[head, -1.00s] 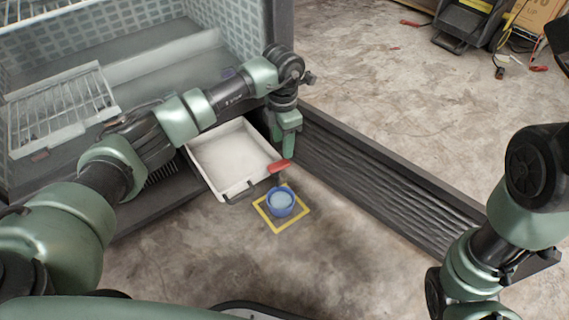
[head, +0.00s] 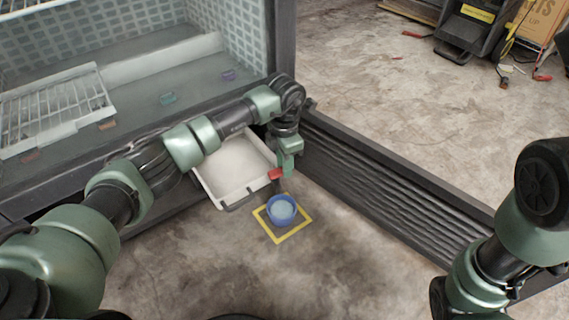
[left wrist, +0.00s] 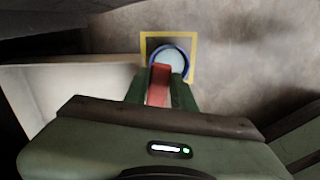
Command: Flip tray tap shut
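The white tray (head: 233,172) sits low in front of the freezer, partly behind my left arm. Its tap has a red lever (head: 275,174) at the front right corner. The lever also shows in the left wrist view (left wrist: 160,84). My left gripper (head: 288,166) points down beside the tap. In the left wrist view its green fingers (left wrist: 161,88) stand a little apart on either side of the lever. I cannot tell whether they press on it. A blue bowl (head: 281,210) with pale content stands on the floor below the tap. My right gripper is out of view.
The bowl stands inside a yellow square (head: 302,225) on the concrete floor. A dark ribbed strip (head: 390,185) runs along the right of the tap. The freezer holds a wire rack (head: 50,110). Tools and a cardboard box (head: 540,25) stand at the back right.

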